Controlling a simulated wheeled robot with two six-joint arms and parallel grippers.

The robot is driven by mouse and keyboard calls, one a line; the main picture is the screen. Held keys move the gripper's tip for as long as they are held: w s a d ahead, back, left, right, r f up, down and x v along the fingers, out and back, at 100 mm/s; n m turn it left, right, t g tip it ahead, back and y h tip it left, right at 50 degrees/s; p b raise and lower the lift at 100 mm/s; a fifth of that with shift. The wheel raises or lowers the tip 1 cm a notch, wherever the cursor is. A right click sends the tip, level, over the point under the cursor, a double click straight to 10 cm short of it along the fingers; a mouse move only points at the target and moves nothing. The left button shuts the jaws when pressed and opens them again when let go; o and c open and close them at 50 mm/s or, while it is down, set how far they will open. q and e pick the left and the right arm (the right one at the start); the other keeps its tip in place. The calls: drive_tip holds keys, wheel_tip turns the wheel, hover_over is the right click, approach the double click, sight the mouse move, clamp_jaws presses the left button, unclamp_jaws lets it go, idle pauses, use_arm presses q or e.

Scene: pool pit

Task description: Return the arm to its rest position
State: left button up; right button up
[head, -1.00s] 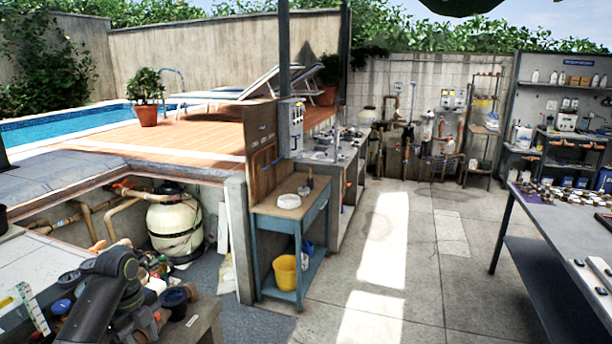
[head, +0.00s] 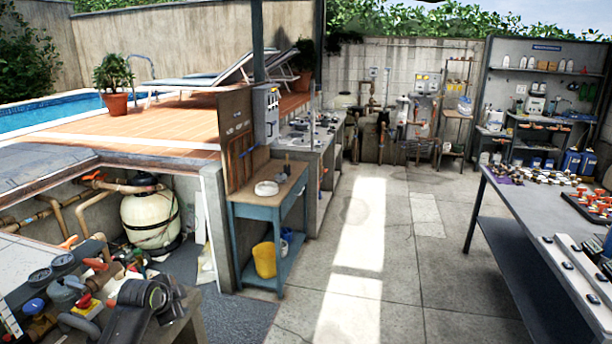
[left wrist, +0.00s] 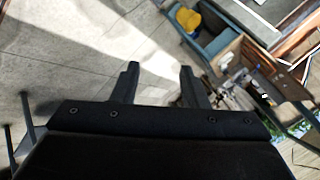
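My left arm (head: 145,312) shows low at the left in the head view, dark and bent, over the near-left bench with fittings. Its gripper's fingertips cannot be made out there. In the left wrist view my left gripper (left wrist: 157,82) has two dark fingers well apart, with nothing between them; paved floor shows behind. My right arm and right gripper are in neither view.
Gauges and valves (head: 62,290) crowd the near-left bench around my arm. A blue workbench (head: 262,212) with a white round item (head: 267,188) and yellow bucket (head: 264,260) stands ahead. A long grey table (head: 510,215) is at right. Paved floor (head: 405,260) between is clear.

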use_arm(q)
drive_tip(key=w+r+n+t, duration=0.3)
drive_tip(key=r+n+t, duration=0.15)
drive_tip(key=r, duration=0.35)
drive_tip(key=w+r+n+t, duration=0.35)
drive_tip(key=r+t, duration=0.25)
drive_tip(key=r, duration=0.2)
drive_tip(key=s+a+f+n+g+y+b, duration=0.15)
drive_tip(key=s+f, duration=0.25)
drive_tip(key=f, duration=1.1)
drive_tip(key=s+a+f+n+g+b, duration=0.1)
drive_tip(key=s+a+f+g+b, duration=0.2)
drive_tip(key=f, duration=1.1)
drive_tip(key=s+f+g+b, duration=0.2)
drive_tip(key=s+f, duration=0.6)
drive_tip(key=f, duration=0.3)
drive_tip(key=s+f+g+b, duration=0.1)
drive_tip(key=s+f+g, duration=0.1)
drive_tip(key=s+f, duration=0.7)
drive_tip(key=s+d+f+n+g+b, duration=0.15)
drive_tip(key=s+f+g+b, duration=0.25)
drive_tip(key=s+f, duration=1.45)
drive_tip(key=s+d+f+g+b, duration=0.1)
drive_tip(key=s+f, duration=0.4)
drive_tip(key=s, duration=0.7)
drive_tip(key=s+d+f+g+b, duration=0.2)
drive_tip(key=s+d+f+g, duration=0.2)
drive_tip(key=s, duration=0.9)
drive_tip(key=shift+f+n, duration=0.4)
drive_tip(key=shift+f, duration=0.3)
